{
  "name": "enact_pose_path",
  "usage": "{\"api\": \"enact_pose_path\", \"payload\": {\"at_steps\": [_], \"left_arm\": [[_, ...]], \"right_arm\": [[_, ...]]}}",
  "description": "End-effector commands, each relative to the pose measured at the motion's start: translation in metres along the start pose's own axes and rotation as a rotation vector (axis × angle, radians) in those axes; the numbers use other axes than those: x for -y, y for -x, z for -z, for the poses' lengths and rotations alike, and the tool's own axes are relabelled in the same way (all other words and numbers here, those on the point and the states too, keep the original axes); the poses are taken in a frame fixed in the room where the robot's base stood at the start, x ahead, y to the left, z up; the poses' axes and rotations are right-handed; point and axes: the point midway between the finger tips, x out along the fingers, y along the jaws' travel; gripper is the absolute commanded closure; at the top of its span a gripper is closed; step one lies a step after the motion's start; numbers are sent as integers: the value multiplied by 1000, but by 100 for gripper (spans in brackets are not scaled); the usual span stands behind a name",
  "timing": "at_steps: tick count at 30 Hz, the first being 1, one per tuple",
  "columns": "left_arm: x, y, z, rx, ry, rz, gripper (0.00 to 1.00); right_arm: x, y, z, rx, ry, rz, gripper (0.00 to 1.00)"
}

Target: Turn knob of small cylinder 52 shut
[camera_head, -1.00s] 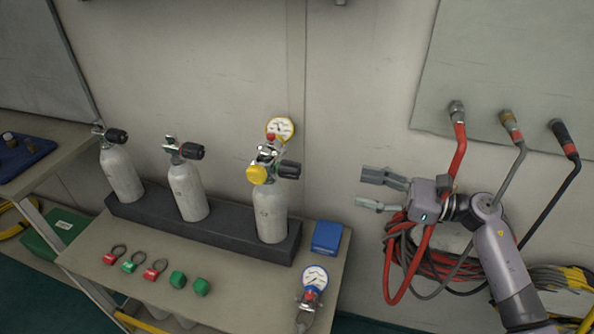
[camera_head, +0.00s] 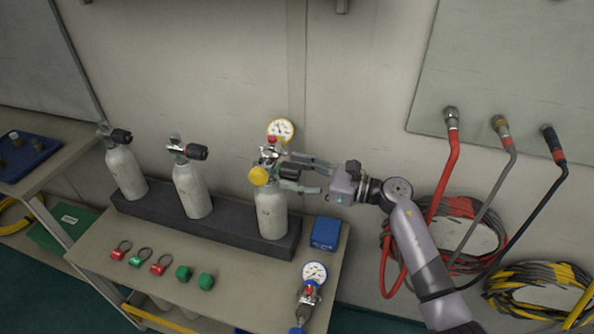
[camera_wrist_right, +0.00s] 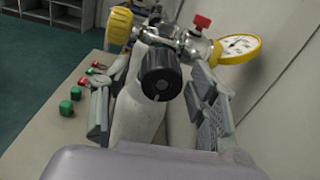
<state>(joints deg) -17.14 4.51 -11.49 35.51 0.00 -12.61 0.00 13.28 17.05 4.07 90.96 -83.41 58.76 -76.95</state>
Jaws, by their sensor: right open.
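The rightmost small grey cylinder (camera_head: 272,220) stands upright in the dark rack and carries a valve with a black knob (camera_head: 294,171) on its right side. Its number cannot be read. A yellow fitting (camera_head: 258,176) and a gauge (camera_head: 280,130) are attached at its valve. My right gripper (camera_head: 300,172) is open, with its fingers on either side of the black knob. In the right wrist view the knob (camera_wrist_right: 161,82) faces the camera between the two spread fingers, with a gap on each side. My left gripper is not in view.
Two more cylinders (camera_head: 193,190) (camera_head: 126,172) stand left in the rack (camera_head: 160,211). A blue box (camera_head: 325,233) and a gauge regulator (camera_head: 312,284) sit on the table's right side. Red and green tags and green caps (camera_head: 183,272) lie in front. Hoses (camera_head: 450,180) hang at right.

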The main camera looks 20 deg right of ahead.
Motion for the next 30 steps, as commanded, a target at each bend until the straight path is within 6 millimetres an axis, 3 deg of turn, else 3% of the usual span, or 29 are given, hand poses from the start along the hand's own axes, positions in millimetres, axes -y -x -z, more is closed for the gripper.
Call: {"api": "enact_pose_path", "payload": {"at_steps": [6,27,30], "left_arm": [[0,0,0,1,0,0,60],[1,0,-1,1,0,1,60],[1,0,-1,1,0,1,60]], "right_arm": [[0,0,0,0,0,0,46],[0,0,0,-1,0,0,93],[0,0,0,-1,0,0,94]]}}
